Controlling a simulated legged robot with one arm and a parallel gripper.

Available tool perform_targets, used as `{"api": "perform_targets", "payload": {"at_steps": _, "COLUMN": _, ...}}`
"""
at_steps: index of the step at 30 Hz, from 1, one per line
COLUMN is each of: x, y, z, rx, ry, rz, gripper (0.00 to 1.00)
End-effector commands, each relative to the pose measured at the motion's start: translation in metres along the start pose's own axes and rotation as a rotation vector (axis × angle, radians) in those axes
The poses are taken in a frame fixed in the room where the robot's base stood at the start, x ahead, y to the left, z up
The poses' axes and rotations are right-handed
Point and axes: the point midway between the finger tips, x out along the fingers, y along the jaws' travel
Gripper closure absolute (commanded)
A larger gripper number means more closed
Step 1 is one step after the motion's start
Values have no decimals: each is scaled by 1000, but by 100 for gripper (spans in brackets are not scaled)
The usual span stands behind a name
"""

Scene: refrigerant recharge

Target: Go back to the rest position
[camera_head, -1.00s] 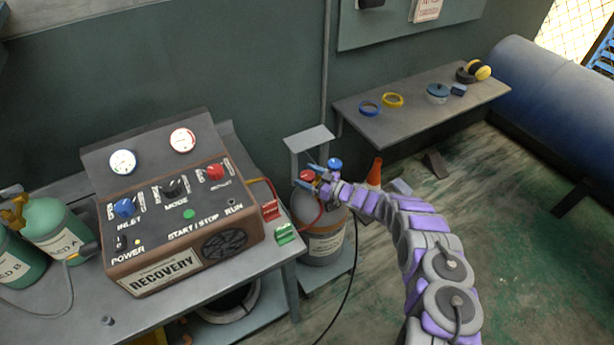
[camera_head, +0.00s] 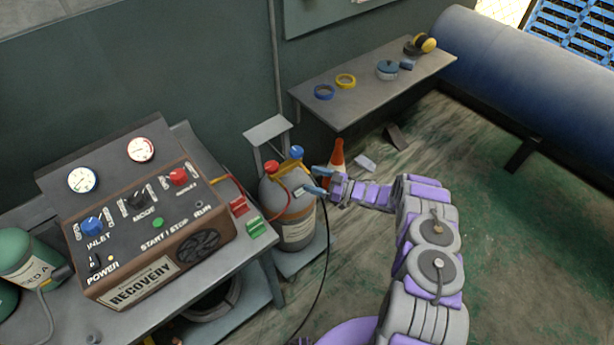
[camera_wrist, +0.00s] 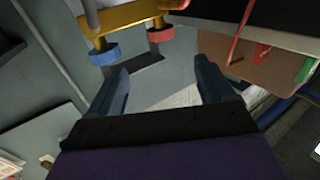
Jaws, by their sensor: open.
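My gripper (camera_head: 316,180) is open and empty in the head view, just right of the grey recovery cylinder (camera_head: 297,225). The cylinder has a red valve knob (camera_head: 271,167) and a blue valve knob (camera_head: 297,153) on top. In the wrist view my open jaws (camera_wrist: 165,90) have nothing between them, and the blue knob (camera_wrist: 104,55) and red knob (camera_wrist: 160,34) on a yellow valve body (camera_wrist: 135,15) lie beyond the fingertips. I cannot tell whether a finger touches the cylinder.
The recovery machine (camera_head: 150,235) stands on a bench at left, with a green cylinder (camera_head: 28,262) beside it. A wall shelf (camera_head: 360,98) holds tape rolls.

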Motion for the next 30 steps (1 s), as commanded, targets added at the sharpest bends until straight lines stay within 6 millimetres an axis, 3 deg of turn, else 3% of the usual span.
{"api": "perform_targets", "payload": {"at_steps": 19, "x": -1, "y": 6, "z": -3, "rx": -8, "ry": -14, "rz": 14, "gripper": 18}}
{"api": "perform_targets", "payload": {"at_steps": 23, "x": -1, "y": 32, "z": -18, "rx": -42, "ry": -73, "rz": 79, "gripper": 18}}
{"api": "perform_targets", "payload": {"at_steps": 30, "x": -11, "y": 103, "z": -70, "rx": -120, "ry": -264, "rz": 299, "gripper": 18}}
